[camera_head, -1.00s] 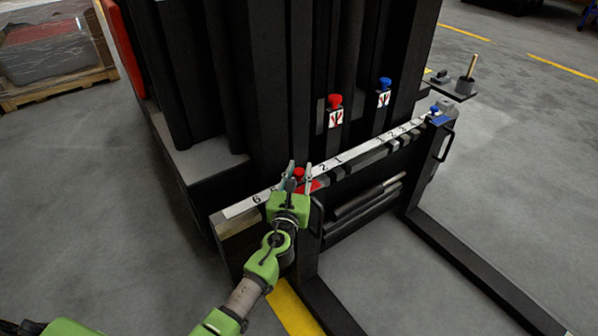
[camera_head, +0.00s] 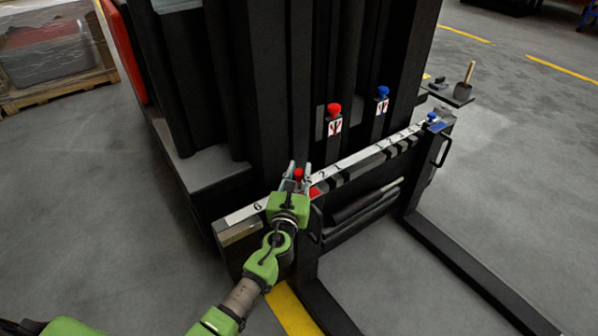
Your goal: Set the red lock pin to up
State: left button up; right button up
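The red lock pin (camera_head: 298,174) is a small red knob on a red base (camera_head: 314,192) on the left fork, at the numbered white scale. My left gripper (camera_head: 299,172) is at the pin, with its fingers on either side of the red knob. The fingers look apart, and I cannot tell whether they touch the knob. The gripper hides the pin's lower part, so its height is unclear. My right gripper is not in view.
The white scale (camera_head: 355,159) runs along the dark carriage. A blue pin (camera_head: 432,117) sits at its right end. A red knob (camera_head: 334,110) and a blue knob (camera_head: 382,92) stand above it. The right fork (camera_head: 480,270) reaches over open floor.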

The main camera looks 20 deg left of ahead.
pick_arm(q)
jog(key=o, duration=0.3)
jog(key=shift+r, duration=0.3)
jog(key=shift+o, duration=0.2)
jog(key=shift+f, duration=0.1)
jog(key=s+d, duration=0.1)
jog(key=s, duration=1.1)
jog(key=shift+d, duration=0.25)
